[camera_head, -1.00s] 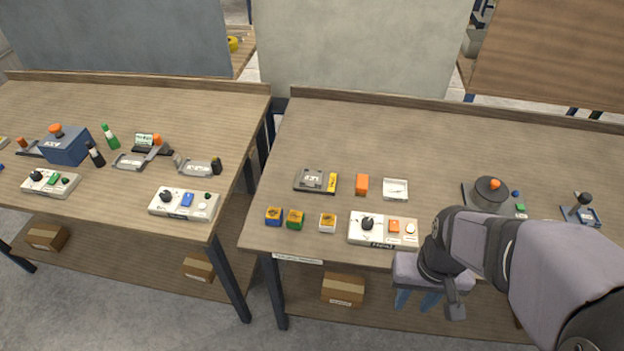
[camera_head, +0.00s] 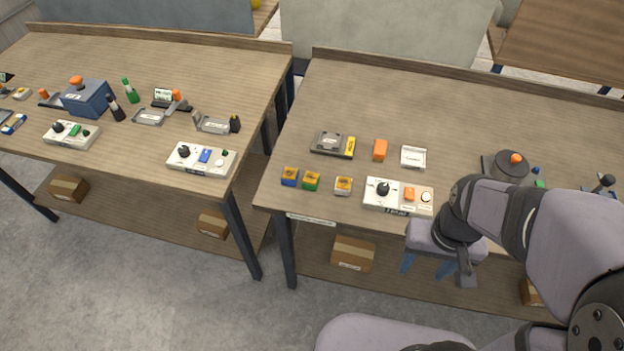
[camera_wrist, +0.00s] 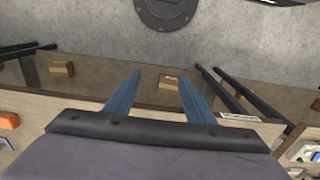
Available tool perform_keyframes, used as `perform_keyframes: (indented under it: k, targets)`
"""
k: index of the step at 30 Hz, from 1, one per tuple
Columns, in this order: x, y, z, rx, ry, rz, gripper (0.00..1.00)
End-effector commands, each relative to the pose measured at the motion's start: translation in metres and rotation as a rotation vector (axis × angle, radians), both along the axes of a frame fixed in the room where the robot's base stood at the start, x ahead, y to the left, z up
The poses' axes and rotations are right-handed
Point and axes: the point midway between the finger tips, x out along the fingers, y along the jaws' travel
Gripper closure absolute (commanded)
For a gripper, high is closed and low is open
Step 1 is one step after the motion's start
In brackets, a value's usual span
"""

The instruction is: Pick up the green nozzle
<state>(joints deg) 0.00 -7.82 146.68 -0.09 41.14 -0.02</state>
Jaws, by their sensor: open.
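I cannot tell for sure which green item is the nozzle. A small green-and-yellow block (camera_head: 311,181) sits at the right bench's front left, between a blue-and-yellow block (camera_head: 289,177) and a white-and-yellow block (camera_head: 343,186). A green bottle-like piece (camera_head: 130,91) stands on the left bench. A small green piece (camera_head: 539,184) shows at the right, partly hidden by my arm. My gripper (camera_head: 436,266) is open and empty, pointing down off the right bench's front edge, right of all three blocks. The wrist view shows its two blue fingers (camera_wrist: 160,80) apart with nothing between them.
A white control box (camera_head: 398,209) with a joystick stands between the blocks and my gripper. Behind are a dark case (camera_head: 332,143), an orange block (camera_head: 380,150) and a white tray (camera_head: 413,157). A cardboard box (camera_head: 353,253) sits on the lower shelf. The right bench's back is clear.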

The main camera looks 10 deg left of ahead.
Motion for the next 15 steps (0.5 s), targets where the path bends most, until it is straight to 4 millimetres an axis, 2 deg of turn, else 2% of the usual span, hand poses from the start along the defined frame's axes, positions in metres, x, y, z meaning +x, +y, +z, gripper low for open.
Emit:
perform_keyframes:
  k: [10, 15]
  targets:
    - [0.001, 0.001, 0.0, 0.0, 0.0, -0.006, 0.45]
    - [0.018, 0.008, 0.003, 0.006, -0.003, -0.087, 0.45]
